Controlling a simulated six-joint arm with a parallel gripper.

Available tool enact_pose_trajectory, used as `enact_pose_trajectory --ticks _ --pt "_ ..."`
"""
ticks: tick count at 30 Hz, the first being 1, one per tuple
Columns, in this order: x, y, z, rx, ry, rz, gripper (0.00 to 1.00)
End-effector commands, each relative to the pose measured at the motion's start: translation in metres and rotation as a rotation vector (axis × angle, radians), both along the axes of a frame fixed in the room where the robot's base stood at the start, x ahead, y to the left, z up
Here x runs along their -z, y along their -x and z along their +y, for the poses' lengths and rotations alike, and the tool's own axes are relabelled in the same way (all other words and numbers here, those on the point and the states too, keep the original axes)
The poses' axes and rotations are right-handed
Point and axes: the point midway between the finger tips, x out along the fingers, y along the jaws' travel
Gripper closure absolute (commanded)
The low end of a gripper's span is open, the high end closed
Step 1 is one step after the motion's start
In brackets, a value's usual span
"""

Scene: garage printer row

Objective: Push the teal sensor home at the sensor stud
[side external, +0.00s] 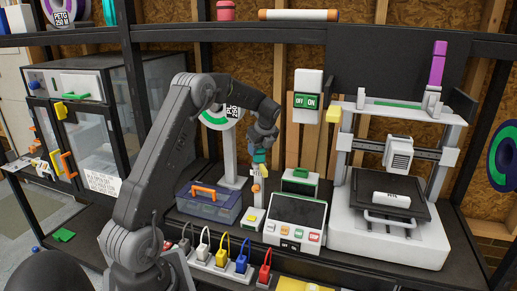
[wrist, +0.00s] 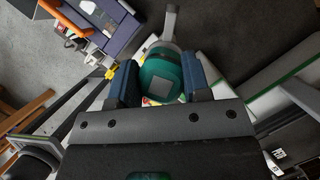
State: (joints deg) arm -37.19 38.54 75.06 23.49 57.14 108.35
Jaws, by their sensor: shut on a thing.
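The teal sensor (side external: 259,157) is between the fingers of my gripper (side external: 262,148) in the side view. In the wrist view the sensor (wrist: 160,72) shows as a rounded teal body, with the dark blue fingers of my gripper (wrist: 160,80) shut on either side of it. Below it in the side view is a slim pale stand (side external: 251,219) with orange and yellow parts. The sensor looks in line with the top of this stand. I cannot tell whether they touch. The sensor stud is not clearly visible.
A blue box with an orange handle (side external: 208,203) stands to the left of the stand. A white control panel (side external: 294,224) and a 3D printer (side external: 388,222) stand to the right. Several coloured plugs (side external: 222,249) line the front. A spool stand (side external: 229,160) is close behind.

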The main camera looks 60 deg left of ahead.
Motion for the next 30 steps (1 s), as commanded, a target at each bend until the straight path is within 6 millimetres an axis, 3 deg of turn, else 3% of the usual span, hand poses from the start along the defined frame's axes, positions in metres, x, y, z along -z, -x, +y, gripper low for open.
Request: enact_pose_trajectory --ticks 29,30 --pt "0.015 0.0 0.0 0.0 0.001 0.001 0.8" --pt "0.015 0.0 0.0 0.001 0.001 0.001 0.55"
